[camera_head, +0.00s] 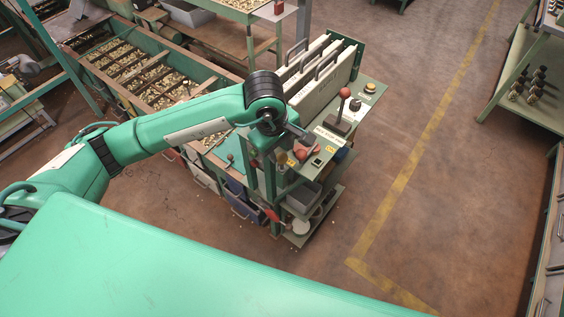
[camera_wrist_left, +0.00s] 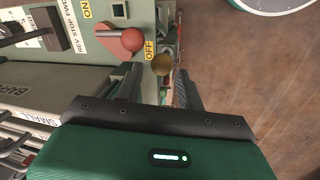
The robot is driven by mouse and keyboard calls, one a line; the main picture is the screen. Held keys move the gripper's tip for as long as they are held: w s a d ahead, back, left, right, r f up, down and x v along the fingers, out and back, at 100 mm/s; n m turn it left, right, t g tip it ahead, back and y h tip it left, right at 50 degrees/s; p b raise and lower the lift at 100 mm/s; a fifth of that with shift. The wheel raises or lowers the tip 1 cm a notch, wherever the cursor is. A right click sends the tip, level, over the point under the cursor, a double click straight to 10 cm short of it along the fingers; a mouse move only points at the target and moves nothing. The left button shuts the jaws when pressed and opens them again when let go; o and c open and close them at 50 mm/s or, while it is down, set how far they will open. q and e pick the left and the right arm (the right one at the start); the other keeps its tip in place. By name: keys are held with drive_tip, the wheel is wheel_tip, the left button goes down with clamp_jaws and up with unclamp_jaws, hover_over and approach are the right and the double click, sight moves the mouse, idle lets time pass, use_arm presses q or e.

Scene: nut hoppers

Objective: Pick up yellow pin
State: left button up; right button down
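The yellow pin shows as a dull gold round knob (camera_wrist_left: 162,64) in the left wrist view, beside the OFF label at the panel's edge. In the head view a small yellowish spot near my wrist may be it, but I cannot tell. My left gripper (camera_wrist_left: 158,88) has its two dark fingers apart, pointing toward the knob, which appears between their tips. I cannot tell whether either finger touches it. In the head view my left arm reaches over the control stand and the fingers are mostly hidden. My right gripper is in neither view.
A red knob lever (camera_wrist_left: 133,40) sits close beside the pin. Another red-topped lever (camera_head: 344,93) stands on the control panel (camera_head: 369,110). Grey plates with handles (camera_head: 322,75) stand behind it. A long hopper of nuts (camera_head: 130,68) is at left. Brown floor at right (camera_head: 440,180) is clear.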

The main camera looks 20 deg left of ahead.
sight(281, 155)
use_arm(q)
drive_tip(key=shift+w+d+f+p, duration=0.1)
drive_tip(key=shift+f+p, duration=0.15)
drive_tip(key=shift+f, duration=0.55)
drive_tip(key=shift+w+a+f+p, duration=0.15)
drive_tip(key=shift+f+p, duration=0.15)
drive_tip(key=shift+f, duration=0.55)
drive_tip(key=shift+w+d+f+p, duration=0.15)
drive_tip(key=shift+f+p, duration=0.1)
drive_tip(key=shift+f, duration=0.55)
drive_tip(key=c, duration=0.7)
